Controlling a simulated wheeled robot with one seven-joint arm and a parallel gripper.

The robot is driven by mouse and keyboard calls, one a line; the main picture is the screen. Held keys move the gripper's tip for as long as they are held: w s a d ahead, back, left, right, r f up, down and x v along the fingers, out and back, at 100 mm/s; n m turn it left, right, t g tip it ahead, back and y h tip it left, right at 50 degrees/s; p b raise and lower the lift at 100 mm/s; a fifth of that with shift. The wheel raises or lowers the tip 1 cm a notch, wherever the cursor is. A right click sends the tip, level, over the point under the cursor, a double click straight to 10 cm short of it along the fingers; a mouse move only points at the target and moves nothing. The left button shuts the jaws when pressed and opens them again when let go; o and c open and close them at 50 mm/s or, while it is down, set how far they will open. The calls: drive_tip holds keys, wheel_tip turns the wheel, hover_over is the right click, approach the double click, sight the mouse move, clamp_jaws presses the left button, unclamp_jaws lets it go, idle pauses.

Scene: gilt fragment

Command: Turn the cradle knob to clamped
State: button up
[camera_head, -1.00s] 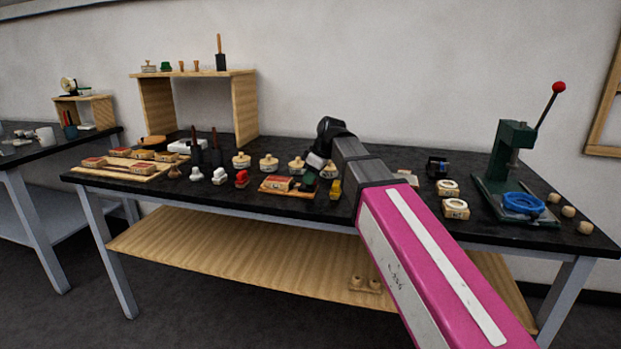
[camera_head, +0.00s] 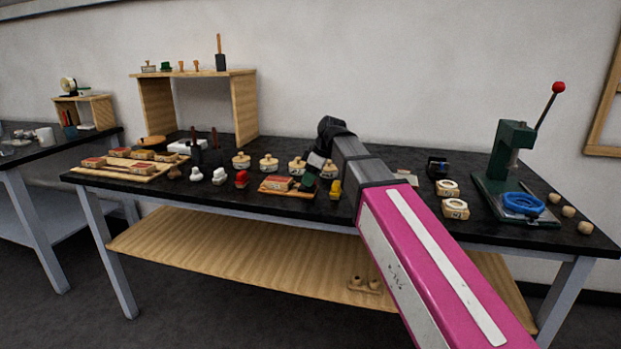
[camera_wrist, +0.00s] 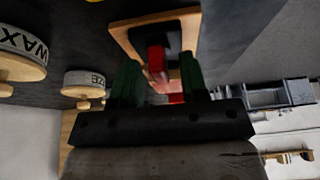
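The cradle is a small wooden board (camera_head: 303,194) at the front of the black table, with a red-and-tan block (camera_head: 277,183) on its left part. In the wrist view the wooden board (camera_wrist: 122,32) carries a dark plate with an upright red knob (camera_wrist: 156,62). My gripper (camera_wrist: 158,72) points at this knob. Its two green fingers stand on either side of the knob, with a visible gap between them, so it looks open. In the head view my gripper (camera_head: 309,182) is over the board's right end, and the knob is hidden there. The knob's setting marks cannot be read.
Round wooden-handled pieces (camera_head: 269,163) stand behind the board. A red-topped piece (camera_head: 241,179) is to its left and a yellow piece (camera_head: 335,189) close to its right. A green press (camera_head: 508,150) stands at the table's right. In the wrist view, labelled round pieces (camera_wrist: 84,82) lie left of my fingers.

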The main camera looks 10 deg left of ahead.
drive_tip(key=v, duration=1)
drive_tip(key=shift+r, duration=0.35)
drive_tip(key=shift+s+d, duration=0.1)
drive_tip(key=shift+d, duration=0.05)
